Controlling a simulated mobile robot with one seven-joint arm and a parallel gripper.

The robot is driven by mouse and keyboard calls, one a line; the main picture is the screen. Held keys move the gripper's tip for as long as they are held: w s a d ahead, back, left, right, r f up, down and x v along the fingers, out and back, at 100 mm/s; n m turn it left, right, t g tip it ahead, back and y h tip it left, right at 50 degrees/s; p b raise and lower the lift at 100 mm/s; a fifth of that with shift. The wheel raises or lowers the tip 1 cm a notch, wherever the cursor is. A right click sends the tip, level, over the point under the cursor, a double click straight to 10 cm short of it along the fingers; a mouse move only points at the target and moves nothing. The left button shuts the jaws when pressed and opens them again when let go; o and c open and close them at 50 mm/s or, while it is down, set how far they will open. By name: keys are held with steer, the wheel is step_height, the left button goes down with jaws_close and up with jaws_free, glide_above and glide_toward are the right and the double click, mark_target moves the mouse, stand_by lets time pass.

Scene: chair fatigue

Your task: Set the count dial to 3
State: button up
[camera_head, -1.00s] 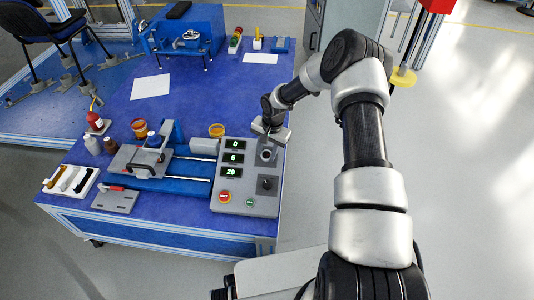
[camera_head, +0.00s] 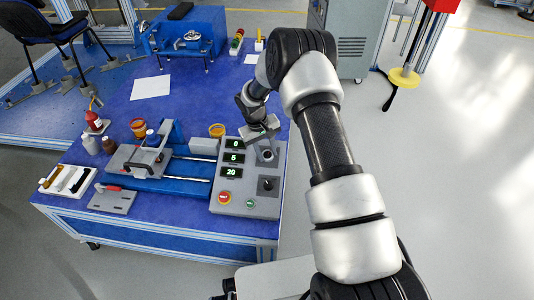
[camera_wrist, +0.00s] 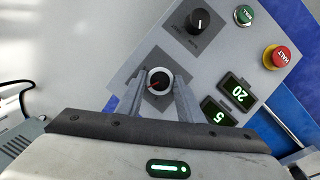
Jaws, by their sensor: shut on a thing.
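The grey control panel (camera_head: 235,187) lies at the right front of the blue bench. Its displays (camera_head: 234,158) read 0, 5 and 20 from top to bottom. A round dial (camera_head: 267,155) with a pale ring sits beside them on a dark plate. In the wrist view, this dial (camera_wrist: 158,82) shows a red pointer line. My gripper (camera_wrist: 160,80) is shut on it, one finger on each side; it also shows in the head view (camera_head: 266,144). A second, black knob (camera_wrist: 198,20) is free on the panel. The small dial labels are not readable.
A red halt button (camera_head: 224,198) and a green button (camera_head: 250,203) sit at the panel's near edge. A blue slide fixture (camera_head: 185,184) stands left of the panel. The floor to the right is open.

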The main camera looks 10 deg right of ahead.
steer(key=n, duration=0.2)
steer(key=n+h+b, duration=0.1)
steer(key=n, duration=0.2)
steer(key=shift+a+t+h, duration=0.2)
steer(key=shift+t+h, duration=0.1)
steer(key=shift+t, duration=0.1)
steer(key=n+t+h, duration=0.1)
steer(key=n, duration=0.4)
steer(key=shift+s, duration=0.15)
steer(key=shift+n+b, duration=0.3)
steer(key=o, duration=1.1)
steer(key=shift+c, duration=0.2)
steer(key=p+v, duration=0.4)
steer(key=v, duration=1.3)
steer(key=shift+s, duration=0.25)
steer(key=shift+a, duration=0.1)
